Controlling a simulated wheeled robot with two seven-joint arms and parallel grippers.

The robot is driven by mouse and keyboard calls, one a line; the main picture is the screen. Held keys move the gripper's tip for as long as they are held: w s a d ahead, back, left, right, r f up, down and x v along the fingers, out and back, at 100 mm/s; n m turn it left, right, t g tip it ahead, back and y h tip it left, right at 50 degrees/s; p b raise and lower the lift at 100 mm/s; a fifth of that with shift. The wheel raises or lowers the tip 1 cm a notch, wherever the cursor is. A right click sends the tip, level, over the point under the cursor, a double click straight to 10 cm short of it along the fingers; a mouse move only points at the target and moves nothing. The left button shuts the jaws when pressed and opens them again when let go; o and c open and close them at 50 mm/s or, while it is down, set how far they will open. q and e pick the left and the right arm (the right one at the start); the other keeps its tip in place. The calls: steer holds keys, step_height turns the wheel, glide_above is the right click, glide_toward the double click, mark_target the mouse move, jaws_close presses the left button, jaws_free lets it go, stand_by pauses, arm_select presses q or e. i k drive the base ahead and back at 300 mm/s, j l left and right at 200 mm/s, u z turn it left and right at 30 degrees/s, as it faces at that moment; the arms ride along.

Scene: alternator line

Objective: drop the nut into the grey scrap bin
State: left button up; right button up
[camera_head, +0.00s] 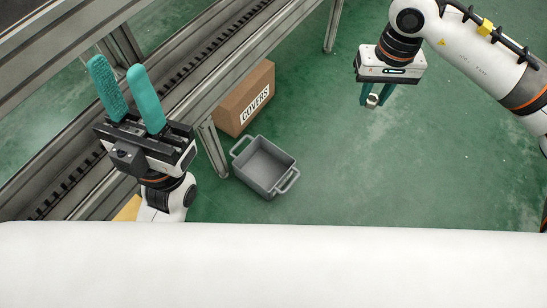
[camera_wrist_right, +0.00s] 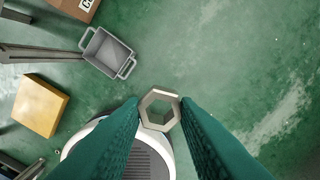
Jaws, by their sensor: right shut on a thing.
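The nut is a metal hexagonal ring (camera_head: 372,100); it also shows in the right wrist view (camera_wrist_right: 146,98). My right gripper (camera_head: 374,98) is shut on it, with a teal finger on either side, and holds it up above the green floor. The grey scrap bin (camera_head: 257,184) stands on the floor in the head view, to the left of the right gripper and well apart from it. The bin has a handle at each end and looks empty; it also shows in the right wrist view (camera_wrist_right: 88,68). My left gripper (camera_head: 127,96) is open and empty, its teal fingers apart and pointing up.
A cardboard box marked COVERS (camera_head: 232,108) stands behind the bin, beside a metal leg of the conveyor frame (camera_head: 212,150). A yellow-orange box (camera_wrist_right: 40,108) shows in the right wrist view. The green floor right of the bin is clear.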

mark_target(268, 173)
steer(key=i+l+u, duration=0.2)
steer(key=l+u, duration=0.25)
steer(key=i+l+u, duration=0.2)
steer(key=u, duration=0.6)
